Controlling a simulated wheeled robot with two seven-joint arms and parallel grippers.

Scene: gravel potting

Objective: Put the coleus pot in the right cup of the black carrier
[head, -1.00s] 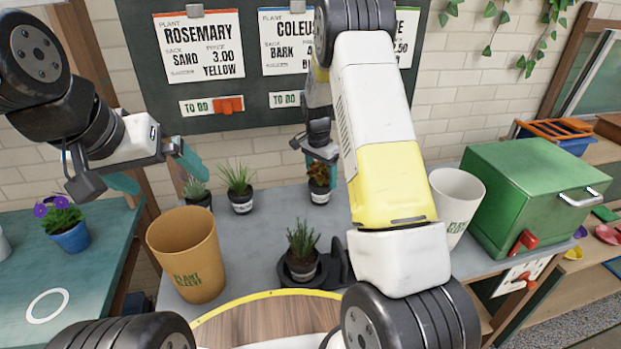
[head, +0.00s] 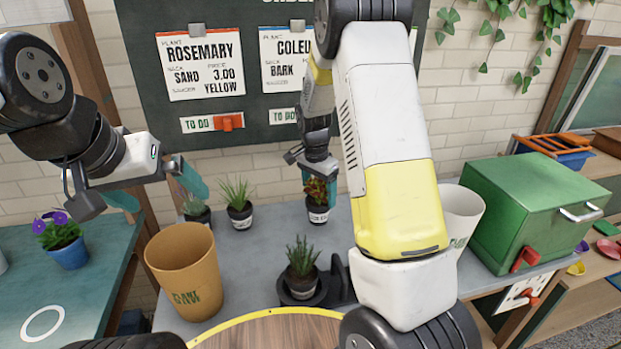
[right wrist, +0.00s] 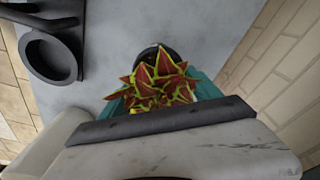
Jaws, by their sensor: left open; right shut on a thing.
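The coleus pot (head: 318,216), a small dark pot with a pale label and red-green leaves, is at the back of the grey bench. My right gripper (head: 318,184) is shut on it from above. In the right wrist view the coleus leaves (right wrist: 158,82) show between the teal fingers, hiding most of the pot. I cannot tell whether the pot is off the bench. The black carrier (head: 337,289) is nearer me, with the rosemary pot (head: 301,277) in its left cup. Its empty cup (right wrist: 52,58) shows in the right wrist view. My left gripper (head: 157,190) is open and empty.
A grassy pot (head: 239,215) and another small plant (head: 196,210) stand left of the coleus. A tan bucket (head: 186,270) is at front left. A white bucket (head: 462,210) and green box (head: 535,205) are right. The bench between coleus and carrier looks clear.

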